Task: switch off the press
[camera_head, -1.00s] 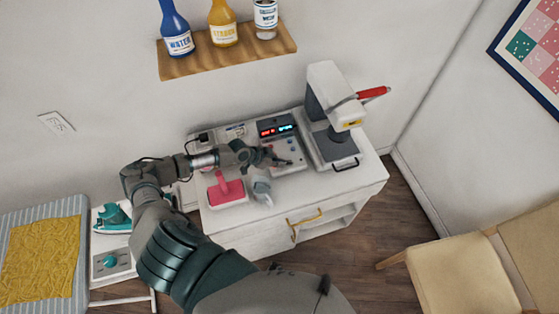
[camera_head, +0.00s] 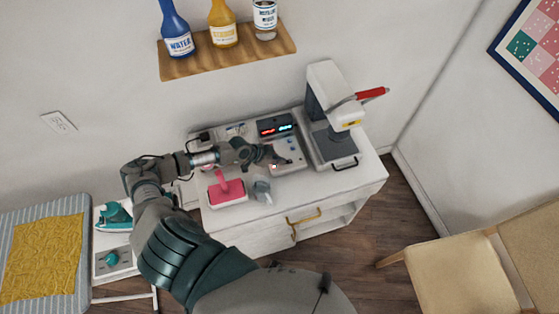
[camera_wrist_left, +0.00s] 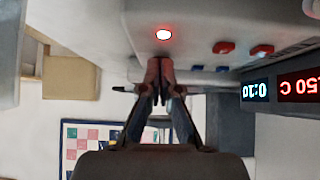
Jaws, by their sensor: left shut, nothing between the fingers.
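The press (camera_head: 329,105) stands at the right of the white cabinet, with a red handle (camera_head: 372,93). Its control box (camera_head: 287,168) is left of it, with a lit display (camera_head: 276,126) showing red and blue digits. My left gripper (camera_head: 276,157) is shut and empty over the control box. In the left wrist view the shut fingertips (camera_wrist_left: 159,72) are close to a round, red-glowing light or switch (camera_wrist_left: 163,34); whether they touch the panel I cannot tell. My right gripper is not in view.
A pink-red brush-like object (camera_head: 226,190) and a small grey object (camera_head: 262,189) are on the cabinet's front left. A shelf (camera_head: 228,52) with bottles hangs above. An ironing board (camera_head: 75,202) is at left, a chair (camera_head: 462,275) at right.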

